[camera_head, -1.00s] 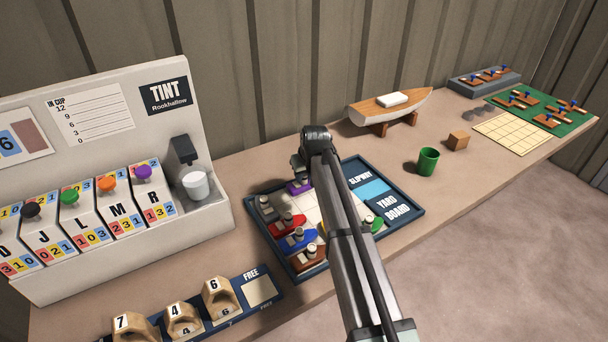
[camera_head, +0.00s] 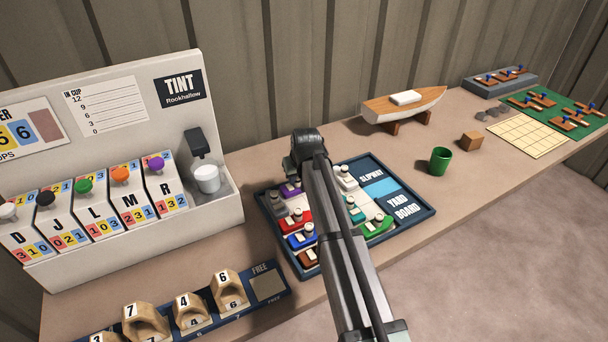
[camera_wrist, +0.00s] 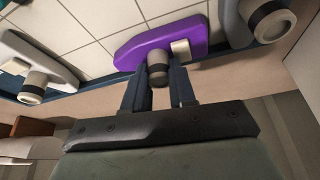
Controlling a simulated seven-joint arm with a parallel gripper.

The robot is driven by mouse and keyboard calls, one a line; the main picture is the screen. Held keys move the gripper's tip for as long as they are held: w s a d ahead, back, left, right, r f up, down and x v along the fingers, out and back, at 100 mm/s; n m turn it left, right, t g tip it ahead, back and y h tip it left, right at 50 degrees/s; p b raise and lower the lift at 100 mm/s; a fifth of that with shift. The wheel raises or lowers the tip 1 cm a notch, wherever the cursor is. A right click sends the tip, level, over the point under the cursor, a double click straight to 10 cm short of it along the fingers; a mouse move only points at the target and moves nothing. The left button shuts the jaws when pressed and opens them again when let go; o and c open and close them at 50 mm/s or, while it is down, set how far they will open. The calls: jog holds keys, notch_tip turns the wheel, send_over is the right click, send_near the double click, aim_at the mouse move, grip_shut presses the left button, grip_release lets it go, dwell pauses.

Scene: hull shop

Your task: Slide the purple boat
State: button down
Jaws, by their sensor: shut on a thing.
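The purple boat (camera_head: 290,188) lies on the back left part of the yard board (camera_head: 428,212), partly hidden by my arm in the head view. In the wrist view the purple boat (camera_wrist: 181,32) shows a rounded hull, a pale block and a round post. My gripper (camera_wrist: 162,75) is at its near edge, with a dark finger on each side of the post, shut on it. A grey boat (camera_wrist: 262,22) lies close to its right in the wrist view. A white boat (camera_wrist: 38,70) lies to its left, with a gap of bare grid between.
Red (camera_head: 293,222), blue (camera_head: 301,238), brown, teal and green (camera_head: 378,227) boats share the board. The tint machine (camera_head: 120,180) stands left of it. A green cup (camera_head: 440,160) and a wooden model boat (camera_head: 405,104) stand to the right.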

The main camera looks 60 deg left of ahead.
jog(key=c, duration=0.9)
grip_release()
jog(key=v, duration=1.4)
jog(key=shift+f, duration=0.1)
